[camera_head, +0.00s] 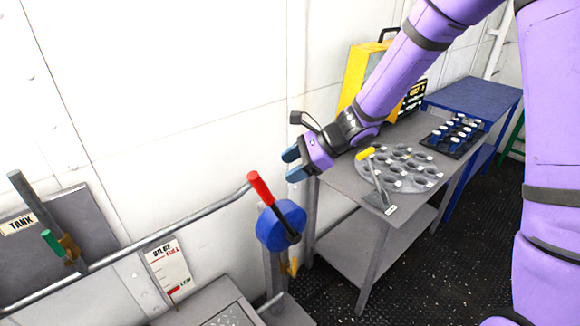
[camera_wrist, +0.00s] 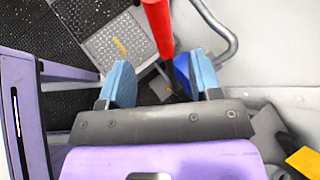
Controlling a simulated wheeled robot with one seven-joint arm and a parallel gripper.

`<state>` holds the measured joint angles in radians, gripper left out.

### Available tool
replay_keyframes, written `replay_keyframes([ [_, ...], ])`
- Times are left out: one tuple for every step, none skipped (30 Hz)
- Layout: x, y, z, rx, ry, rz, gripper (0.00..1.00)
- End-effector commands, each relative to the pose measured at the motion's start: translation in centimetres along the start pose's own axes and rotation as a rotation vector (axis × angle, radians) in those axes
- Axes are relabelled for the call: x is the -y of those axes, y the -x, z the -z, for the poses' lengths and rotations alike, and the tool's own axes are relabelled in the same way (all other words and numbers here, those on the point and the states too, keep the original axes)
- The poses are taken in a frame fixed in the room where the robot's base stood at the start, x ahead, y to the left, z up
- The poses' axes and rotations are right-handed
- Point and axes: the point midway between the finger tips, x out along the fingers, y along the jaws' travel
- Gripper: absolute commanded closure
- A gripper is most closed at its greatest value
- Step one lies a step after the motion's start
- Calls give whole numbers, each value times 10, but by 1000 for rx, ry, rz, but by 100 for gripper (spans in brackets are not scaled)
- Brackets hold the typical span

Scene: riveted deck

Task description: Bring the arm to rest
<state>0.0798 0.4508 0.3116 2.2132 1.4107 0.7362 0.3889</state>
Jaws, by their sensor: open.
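My purple arm reaches from the upper right down to my gripper (camera_head: 293,165) in the head view. The gripper is open and empty, with its blue-grey fingertips apart above the left edge of the grey table. It hangs in the air beside the white wall, above and right of a red-handled lever (camera_head: 261,187). In the wrist view my gripper (camera_wrist: 166,82) shows both fingers spread. The red handle (camera_wrist: 158,28) appears beyond them, and nothing is between the fingers that I can see being held.
A grey table (camera_head: 345,185) carries a round grey plate (camera_head: 405,183) with holes, a yellow-handled scraper-like tool (camera_head: 378,190) and a black rack (camera_head: 453,137). A yellow case (camera_head: 353,75) stands behind. A blue valve body (camera_head: 282,226), a pipe (camera_head: 165,234) and a green-handled lever (camera_head: 52,242) line the wall.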

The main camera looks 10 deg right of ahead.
Motion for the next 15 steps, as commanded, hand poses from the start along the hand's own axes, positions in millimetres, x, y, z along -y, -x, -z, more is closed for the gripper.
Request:
replay_keyframes([
  [0, 0, 0, 0, 1, 0, 42],
  [0, 1, 0, -1, 4, 0, 42],
  [0, 2, -2, -3, 11, -1, 42],
  [-1, 4, -3, -6, 20, -2, 42],
  [-2, 6, -4, -9, 34, -4, 42],
  [-3, 11, -7, -17, 59, -7, 42],
  [-5, 15, -10, -23, 80, -9, 42],
  [-6, 20, -13, -31, 107, -14, 42],
  [-9, 27, -17, -43, 146, -19, 42],
  [-11, 33, -20, -52, 177, -24, 42],
  [-14, 39, -24, -63, 210, -30, 42],
  [-18, 47, -28, -77, 254, -39, 42],
  [-21, 53, -31, -88, 287, -45, 42],
  [-24, 59, -34, -99, 319, -51, 42],
  [-28, 67, -38, -114, 360, -60, 42],
])
